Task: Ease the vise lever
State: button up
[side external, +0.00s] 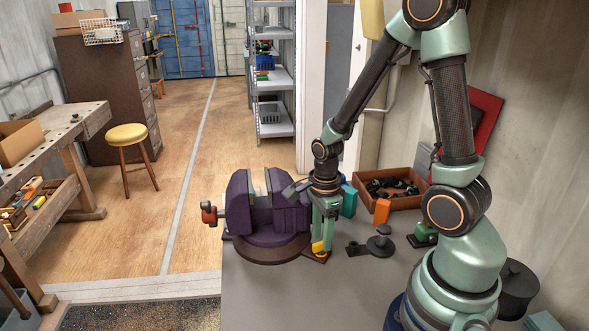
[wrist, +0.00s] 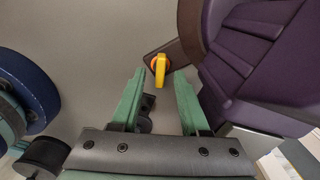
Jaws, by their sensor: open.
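The purple vise (side external: 265,212) stands on the grey bench on a dark round base, with a red-ended handle (side external: 210,214) at its left. A yellow lever (side external: 318,248) sits on a dark plate low at the vise's right side; in the wrist view the lever (wrist: 160,68) appears just beyond the gap between my fingertips. My gripper (side external: 323,238) points down beside the vise, close to the lever. In the wrist view its green fingers (wrist: 159,82) are apart with nothing held between them. I cannot tell whether a finger touches the lever. The vise body (wrist: 255,55) fills the right of that view.
An orange block (side external: 382,211), a teal block (side external: 349,201) and a brown tray (side external: 400,202) of dark parts stand right of my gripper. A dark round piece (side external: 380,245) lies nearer. The bench (side external: 290,295) in front is clear.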

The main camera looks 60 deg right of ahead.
jog(key=shift+f, duration=0.9)
grip_shut()
jog(key=shift+n, duration=0.4)
jog(key=n, duration=0.5)
jog(key=shift+n, duration=0.3)
jog(key=n, duration=0.6)
